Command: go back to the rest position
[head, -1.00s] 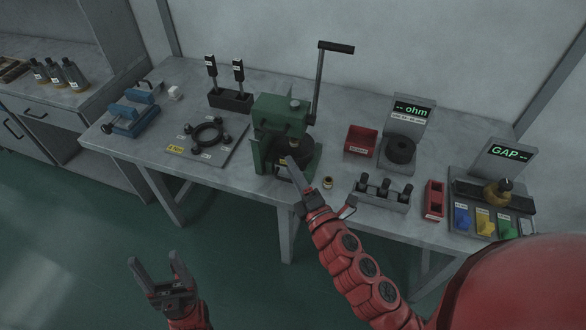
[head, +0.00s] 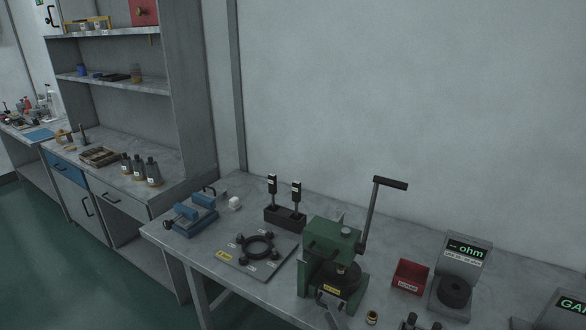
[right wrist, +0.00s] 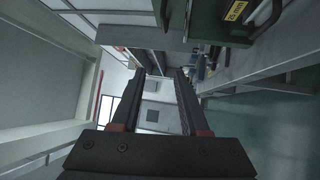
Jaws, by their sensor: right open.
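My left gripper is out of view.
A blue vise (head: 193,216), a plate with a black ring (head: 258,247), a red bin (head: 410,276) and an ohm meter (head: 462,262) stand on the bench. A shelf unit with bottles (head: 139,169) is at the left. Open green floor (head: 70,260) lies at the lower left.

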